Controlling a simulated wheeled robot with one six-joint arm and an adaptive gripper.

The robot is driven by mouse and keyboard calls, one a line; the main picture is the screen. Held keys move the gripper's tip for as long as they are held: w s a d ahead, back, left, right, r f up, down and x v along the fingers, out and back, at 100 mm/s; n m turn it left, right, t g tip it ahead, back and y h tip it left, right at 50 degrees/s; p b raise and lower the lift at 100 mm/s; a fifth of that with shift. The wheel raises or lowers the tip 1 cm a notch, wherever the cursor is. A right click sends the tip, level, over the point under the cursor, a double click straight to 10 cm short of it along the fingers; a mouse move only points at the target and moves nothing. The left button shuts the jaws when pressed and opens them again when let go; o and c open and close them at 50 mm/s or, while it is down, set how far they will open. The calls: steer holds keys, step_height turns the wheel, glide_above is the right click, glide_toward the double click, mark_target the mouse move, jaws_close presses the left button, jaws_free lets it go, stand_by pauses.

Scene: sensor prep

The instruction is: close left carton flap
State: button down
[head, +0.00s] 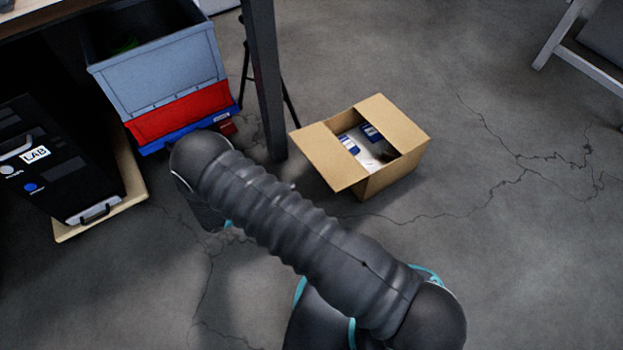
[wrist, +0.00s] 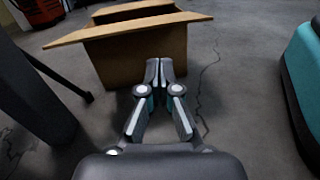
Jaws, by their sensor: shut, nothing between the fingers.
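The open brown carton (head: 382,180) stands on the floor right of the table leg in the head view. Its left flap (head: 330,158) sticks outward from the opening, roughly level. White items with blue labels (head: 362,143) lie inside. In the wrist view, the carton (wrist: 130,62) is just ahead, with the left flap (wrist: 120,28) along its near top edge. My gripper (wrist: 160,66) is shut and empty, in front of the carton's near wall and below the flap; I cannot tell whether it touches. In the head view my gripper is not visible.
A dark table leg (head: 262,80) and thin tripod-like legs (head: 290,105) stand left of the carton. A grey-blue bin (head: 160,75) sits on a red one (head: 178,112). A black LAB case (head: 60,165) is at left. Floor right of the carton is clear.

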step_height(320, 180, down, 5)
steer(key=s+a+n+t, duration=0.1)
steer(key=s+n+t, duration=0.1)
steer(key=t, duration=0.1)
steer(key=w+d+r, duration=0.5)
steer(key=w+d, duration=0.1)
steer(key=d, duration=0.2)
steer(key=shift+d, duration=0.2)
